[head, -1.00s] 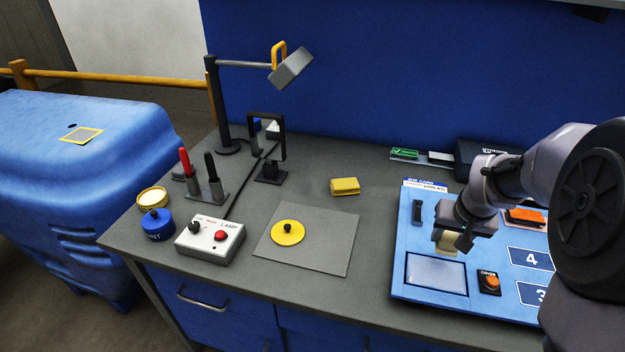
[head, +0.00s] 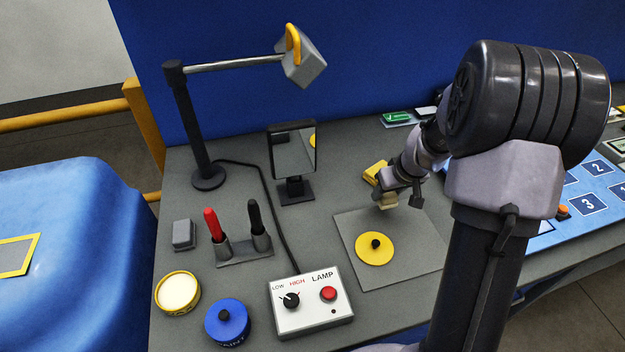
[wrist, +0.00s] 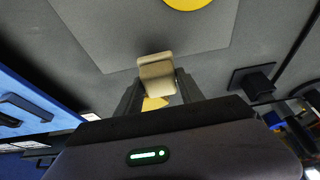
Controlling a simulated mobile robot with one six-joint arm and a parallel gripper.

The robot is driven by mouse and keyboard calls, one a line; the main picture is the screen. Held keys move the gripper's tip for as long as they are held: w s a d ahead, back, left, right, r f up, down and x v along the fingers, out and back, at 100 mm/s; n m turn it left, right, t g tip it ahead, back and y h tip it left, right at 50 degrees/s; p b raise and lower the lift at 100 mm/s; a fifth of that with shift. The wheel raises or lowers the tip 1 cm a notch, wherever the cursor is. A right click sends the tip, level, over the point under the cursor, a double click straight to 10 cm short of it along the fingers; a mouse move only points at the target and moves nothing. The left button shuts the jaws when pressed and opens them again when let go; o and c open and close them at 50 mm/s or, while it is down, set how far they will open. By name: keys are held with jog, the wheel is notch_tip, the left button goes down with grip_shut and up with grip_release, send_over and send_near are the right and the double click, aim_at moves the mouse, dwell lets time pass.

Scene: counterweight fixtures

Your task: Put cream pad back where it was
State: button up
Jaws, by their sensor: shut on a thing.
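The cream pad (head: 388,201) is held between the fingertips of my gripper (head: 398,192). In the wrist view the pad (wrist: 156,76) sits across the ends of both fingers (wrist: 158,88), which are shut on it. The pad is above the far edge of the grey mat (head: 415,262), apart from the yellow disc (head: 375,250) with a black knob. I cannot tell the exact height of the pad above the bench. A yellow block (head: 374,172) lies just behind and left of my gripper, and part of it shows between the fingers in the wrist view (wrist: 154,103).
A mirror on a stand (head: 294,153), a lamp arm (head: 225,66), a pen holder (head: 245,252), a grey block (head: 183,235), a yellow-rimmed tin (head: 178,292), a blue paint pot (head: 227,322) and a lamp box (head: 311,308) stand left. A blue numbered panel (head: 590,205) is right.

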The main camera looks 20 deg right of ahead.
jog(key=w+a, duration=0.2)
jog(key=w, duration=0.2)
jog(key=w+a+f, duration=0.1)
jog(key=w+a, duration=0.2)
jog(key=w, duration=0.2)
jog(key=w+a, duration=0.2)
jog(key=w, duration=0.2)
jog(key=shift+w+a+f, duration=0.2)
jog(key=shift+f, duration=0.15)
notch_tip(320, 180, down, 3)
jog(key=shift+w+a+f+b, duration=0.1)
jog(key=shift+w+a+b, duration=0.05)
jog(key=shift+b, duration=0.7)
jog(key=shift+f, duration=0.3)
jog(key=shift+r, duration=0.2)
jog(key=shift+f, duration=0.15)
jog(key=o, duration=1.2)
